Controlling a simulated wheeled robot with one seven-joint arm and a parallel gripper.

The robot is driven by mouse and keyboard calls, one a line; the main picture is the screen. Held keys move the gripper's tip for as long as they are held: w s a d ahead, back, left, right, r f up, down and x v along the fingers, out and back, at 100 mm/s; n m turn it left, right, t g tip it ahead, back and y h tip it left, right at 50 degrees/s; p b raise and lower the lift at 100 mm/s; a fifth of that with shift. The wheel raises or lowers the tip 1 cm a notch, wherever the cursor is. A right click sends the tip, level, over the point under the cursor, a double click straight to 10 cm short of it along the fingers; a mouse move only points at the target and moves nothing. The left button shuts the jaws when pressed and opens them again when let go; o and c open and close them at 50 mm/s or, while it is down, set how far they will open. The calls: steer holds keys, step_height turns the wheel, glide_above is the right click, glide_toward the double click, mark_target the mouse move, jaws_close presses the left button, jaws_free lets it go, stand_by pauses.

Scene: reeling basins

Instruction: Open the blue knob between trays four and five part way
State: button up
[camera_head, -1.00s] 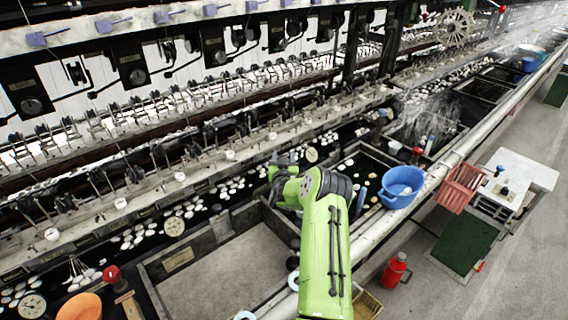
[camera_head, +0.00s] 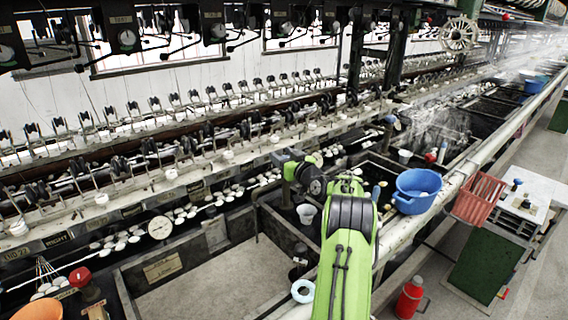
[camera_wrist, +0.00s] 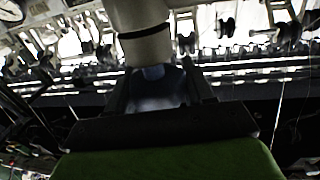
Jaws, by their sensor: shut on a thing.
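In the wrist view, my gripper (camera_wrist: 160,92) has its two dark fingers on either side of a blue knob (camera_wrist: 154,73). The knob sits at the lower end of a thick grey pipe (camera_wrist: 145,45), and the fingers are closed on it. Its lower part is in shadow, so how far it is turned cannot be told. In the head view, my green arm reaches over the basins and hides the fingers and the held knob. The tray numbers around it cannot be read there.
A stone-rimmed basin (camera_head: 205,280) lies left of my arm. A blue tub (camera_head: 417,190) and a red crate (camera_head: 479,198) stand to the right along the pale front rail. A red knob (camera_head: 80,277) and orange bowl (camera_head: 38,310) are at lower left. A red flask (camera_head: 410,299) stands on the floor.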

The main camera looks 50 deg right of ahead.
steer(key=shift+n+y, duration=0.3)
steer(key=shift+y, duration=0.2)
steer(key=o, duration=1)
steer(key=shift+c, duration=0.2)
steer(key=s+a+b, duration=0.1)
steer(key=s+a, duration=0.2)
steer(key=s, duration=1.2)
steer(key=shift+s, duration=0.2)
steer(key=shift+a, duration=0.1)
